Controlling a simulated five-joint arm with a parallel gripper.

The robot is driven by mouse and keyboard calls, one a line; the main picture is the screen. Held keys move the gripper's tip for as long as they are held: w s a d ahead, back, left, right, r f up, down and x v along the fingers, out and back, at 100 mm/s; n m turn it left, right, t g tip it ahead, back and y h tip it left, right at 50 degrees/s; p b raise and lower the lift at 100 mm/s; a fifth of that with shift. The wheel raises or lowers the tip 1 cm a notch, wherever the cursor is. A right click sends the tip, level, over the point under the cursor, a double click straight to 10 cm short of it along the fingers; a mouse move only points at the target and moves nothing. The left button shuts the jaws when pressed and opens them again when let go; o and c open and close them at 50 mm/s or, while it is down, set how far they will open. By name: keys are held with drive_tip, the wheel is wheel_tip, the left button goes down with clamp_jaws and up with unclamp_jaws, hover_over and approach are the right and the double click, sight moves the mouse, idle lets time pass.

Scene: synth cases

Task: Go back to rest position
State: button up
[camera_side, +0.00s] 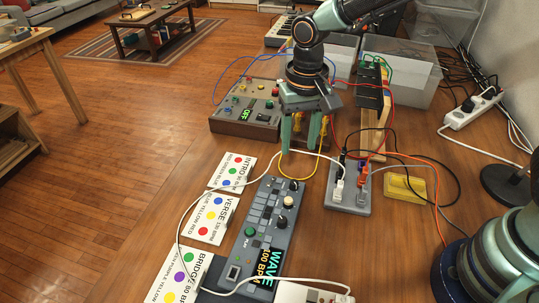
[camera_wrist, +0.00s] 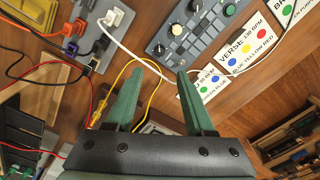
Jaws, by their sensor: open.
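My gripper (camera_side: 300,138) hangs pointing down over the wooden table, near the far end of the grey synth (camera_side: 262,230) with the WAVE display. Its two green fingers are apart, and nothing shows between them. In the wrist view my gripper (camera_wrist: 161,74) also shows open and empty, with the synth (camera_wrist: 192,28) beyond the fingertips. Whether the fingertips touch anything below is hard to tell. A yellow cable (camera_side: 281,165) passes close by the fingers.
A control box (camera_side: 232,118) with an OFF display stands behind left. A grey block with plugs (camera_side: 347,196) is at right. Cables cross the table around my gripper. Printed cards (camera_side: 212,218) lie left. Clear bins (camera_side: 408,62) stand behind. A power strip (camera_side: 472,110) lies far right.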

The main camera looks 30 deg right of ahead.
drive_tip(key=shift+r, duration=0.4)
drive_tip(key=s+d+r+n+t, duration=0.1)
drive_tip(key=s+d+r, duration=0.3)
drive_tip(key=d, duration=0.4)
drive_tip(key=s+d+r+n+t, duration=0.2)
drive_tip(key=s+d+r+t, duration=0.2)
drive_tip(key=d+r, duration=0.3)
drive_tip(key=shift+s+d, duration=0.65)
drive_tip(key=shift+d, duration=0.15)
